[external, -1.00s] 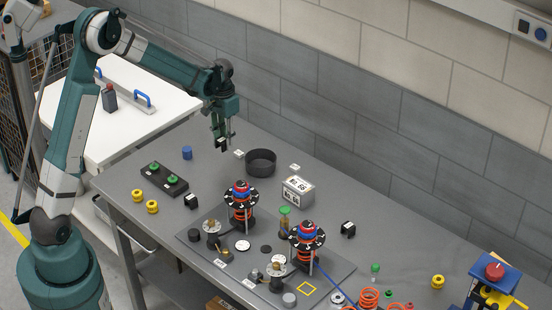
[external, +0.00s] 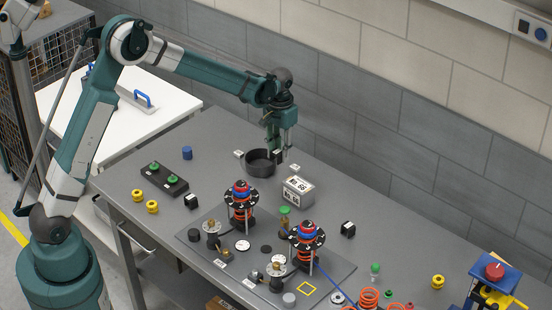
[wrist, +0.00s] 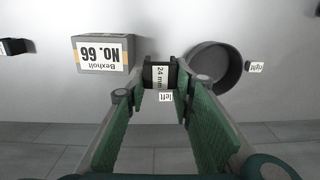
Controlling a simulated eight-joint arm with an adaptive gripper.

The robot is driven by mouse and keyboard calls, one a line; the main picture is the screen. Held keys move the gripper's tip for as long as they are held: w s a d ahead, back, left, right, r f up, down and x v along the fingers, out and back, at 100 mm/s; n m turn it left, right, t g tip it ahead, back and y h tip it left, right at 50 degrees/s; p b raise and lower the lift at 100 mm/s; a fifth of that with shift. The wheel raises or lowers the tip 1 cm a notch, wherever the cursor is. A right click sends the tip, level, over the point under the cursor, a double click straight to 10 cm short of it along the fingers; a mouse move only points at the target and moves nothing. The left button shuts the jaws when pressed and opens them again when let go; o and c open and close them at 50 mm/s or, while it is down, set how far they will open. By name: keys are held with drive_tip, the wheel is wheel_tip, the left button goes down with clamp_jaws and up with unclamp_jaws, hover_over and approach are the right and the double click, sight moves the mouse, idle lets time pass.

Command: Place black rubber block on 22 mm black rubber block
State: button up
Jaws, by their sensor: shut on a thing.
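My gripper (external: 277,152) is shut on a black rubber block that hangs above the table near the round bin. In the wrist view this black rubber block (wrist: 159,75) sits between the fingertips, with a white label reading "24 mm". Two similar black blocks with white labels rest on the table: one near block (external: 191,201) at the left, and one farther right block (external: 348,229). Their labels are too small to read, so I cannot tell which is the 22 mm one. A dark block (wrist: 12,47) shows at the left edge of the wrist view.
A round dark bin (external: 260,162) stands by small white tags, one reading "left" (wrist: 165,97) and one reading "right" (wrist: 256,67). A grey box (external: 298,191) marked No. 66 stands nearby. The fixture plate (external: 335,270) carries two tall spring assemblies. Table around the right block is fairly clear.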

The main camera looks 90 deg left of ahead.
drive_tip(key=w+d+r, duration=0.1)
drive_tip(key=w+d, duration=1.1)
drive_tip(key=w, duration=0.1)
drive_tip(key=r+p, duration=0.1)
drive_tip(key=r, duration=0.1)
hover_over(348, 230)
drive_tip(key=w+a, duration=0.2)
drive_tip(key=a, duration=0.1)
drive_tip(key=shift+s+a+f, duration=0.1)
drive_tip(key=shift+s+f, duration=0.05)
drive_tip(key=shift+s, duration=0.05)
drive_tip(key=shift+f, duration=0.1)
drive_tip(key=shift+f, duration=3.05)
drive_tip(key=shift+f, duration=0.1)
drive_tip(key=shift+f+p, duration=0.3)
drive_tip(key=shift+f, duration=1.45)
drive_tip(key=shift+f, duration=0.2)
